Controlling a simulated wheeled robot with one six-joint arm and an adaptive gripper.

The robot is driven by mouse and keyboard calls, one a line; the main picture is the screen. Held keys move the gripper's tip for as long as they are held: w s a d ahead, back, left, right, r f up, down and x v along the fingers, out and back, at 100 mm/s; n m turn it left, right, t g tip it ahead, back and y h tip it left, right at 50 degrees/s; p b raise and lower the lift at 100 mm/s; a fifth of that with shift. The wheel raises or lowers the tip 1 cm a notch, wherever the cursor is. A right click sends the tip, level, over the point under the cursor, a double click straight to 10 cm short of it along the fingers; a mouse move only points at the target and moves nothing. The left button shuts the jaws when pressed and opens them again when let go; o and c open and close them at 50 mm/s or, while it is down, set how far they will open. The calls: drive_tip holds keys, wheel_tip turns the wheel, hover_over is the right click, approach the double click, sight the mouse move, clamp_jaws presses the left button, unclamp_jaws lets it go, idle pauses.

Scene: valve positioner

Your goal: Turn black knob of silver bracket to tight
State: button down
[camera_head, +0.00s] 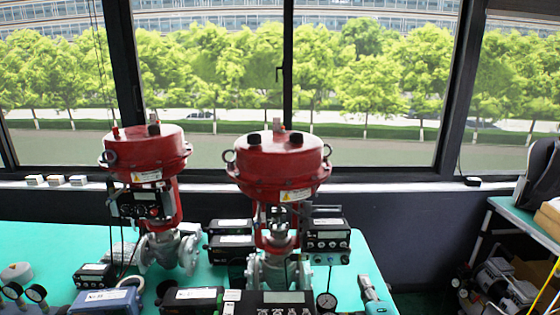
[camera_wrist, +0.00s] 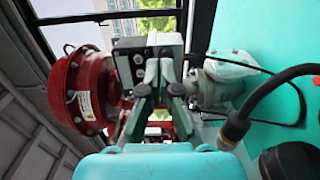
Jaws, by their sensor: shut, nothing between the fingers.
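My gripper (camera_wrist: 159,72) shows in the wrist view with its two grey fingers close together, shut and empty. Its fingertips are in front of a silver-white block with black parts (camera_wrist: 150,48), beside the red actuator (camera_wrist: 82,90). I cannot tell whether the tips touch the block. This block may be the silver bracket, but I cannot make out its black knob; the fingers cover part of this area. In the head view a red-topped valve (camera_head: 278,165) stands at the middle, with a black positioner (camera_head: 328,238) on its right side.
A second red-topped valve (camera_head: 146,155) stands to the left. Several black instruments and gauges crowd the green table (camera_head: 45,235). In the wrist view, a grey valve body (camera_wrist: 222,85) and a black cable (camera_wrist: 262,98) lie to the right of the fingers.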

drive_tip(key=w, duration=0.7)
drive_tip(key=shift+a+f, duration=0.1)
drive_tip(key=shift+a, duration=0.05)
idle(0.7)
drive_tip(key=shift+f, duration=0.4)
idle(0.3)
drive_tip(key=s, duration=0.6)
drive_tip(key=shift+d, duration=0.45)
drive_tip(key=shift+s, duration=0.1)
